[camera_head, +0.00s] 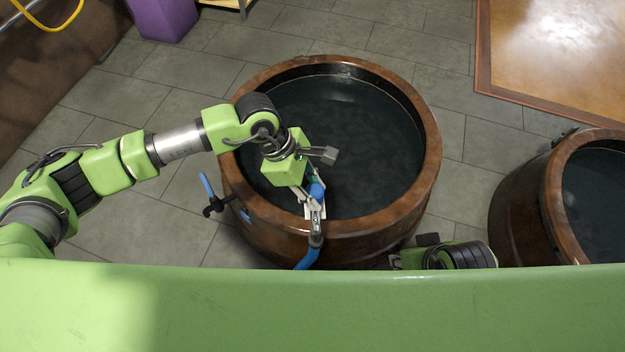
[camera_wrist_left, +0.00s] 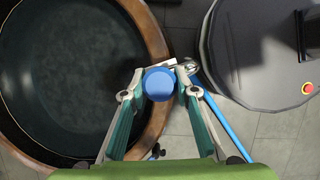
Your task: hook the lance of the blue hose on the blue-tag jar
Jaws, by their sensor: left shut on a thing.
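The near jar (camera_head: 425,185) is a round brown vessel with dark water inside. A small blue patch (camera_head: 246,215) on its near left outside may be its tag; I cannot tell. My left gripper (camera_head: 314,187) is over its near rim, shut on the blue lance (camera_head: 317,190). The lance's round blue end (camera_wrist_left: 158,83) shows between the fingertips in the left wrist view. A grey metal part (camera_head: 317,224) and the blue hose (camera_head: 308,259) run down over the rim. Whether the lance rests on the rim is unclear. My right gripper's fingers are out of sight.
A tap with a blue lever (camera_head: 206,184) sticks out from the jar's left side. A second brown jar (camera_head: 525,195) stands at the right. A purple block (camera_head: 163,18) and an orange-brown panel (camera_head: 550,55) are at the back. Tiled floor between is clear.

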